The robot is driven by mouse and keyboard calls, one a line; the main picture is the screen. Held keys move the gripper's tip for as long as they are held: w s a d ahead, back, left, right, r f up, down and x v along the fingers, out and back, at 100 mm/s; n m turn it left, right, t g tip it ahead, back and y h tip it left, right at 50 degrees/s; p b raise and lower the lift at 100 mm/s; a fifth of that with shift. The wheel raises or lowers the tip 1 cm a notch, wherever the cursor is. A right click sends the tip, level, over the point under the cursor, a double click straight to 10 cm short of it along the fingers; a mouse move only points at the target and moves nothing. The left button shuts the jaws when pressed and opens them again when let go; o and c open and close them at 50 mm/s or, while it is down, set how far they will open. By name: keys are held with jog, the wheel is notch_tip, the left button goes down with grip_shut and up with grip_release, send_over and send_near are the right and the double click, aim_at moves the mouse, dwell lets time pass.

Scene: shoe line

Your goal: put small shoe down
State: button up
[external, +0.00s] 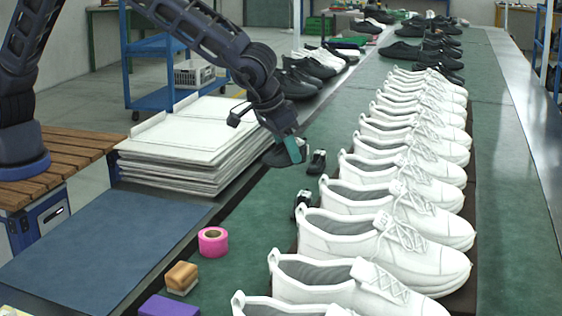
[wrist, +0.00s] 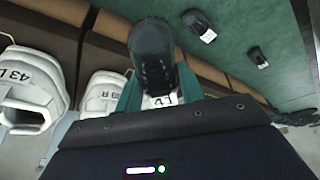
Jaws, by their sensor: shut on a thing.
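My gripper (external: 289,150) is shut on a small black shoe (external: 272,156), held at the left side of the green table. In the wrist view the teal fingers of my gripper (wrist: 160,92) pinch this small shoe (wrist: 152,48) at its labelled end. The label reads about 41 and is partly covered. Two other small black shoes stand on the green surface, one near my gripper (external: 317,162) and one nearer the camera (external: 302,199). I cannot tell whether the held shoe touches the table.
A row of large white shoes (external: 400,200) runs along the table, right of my gripper. A stack of white boards (external: 180,145) is to the left. Dark shoes stand farther back.

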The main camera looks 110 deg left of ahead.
aim_at(290, 243)
jog(key=shift+s+d+f, duration=0.1)
jog(key=shift+s+d, duration=0.05)
jog(key=shift+d, duration=0.3)
notch_tip(290, 243, down, 20)
jog(key=shift+d+r, duration=0.1)
jog(key=shift+f, duration=0.2)
jog(key=o, duration=1)
jog(key=shift+c, duration=0.2)
jog(key=shift+r, duration=0.1)
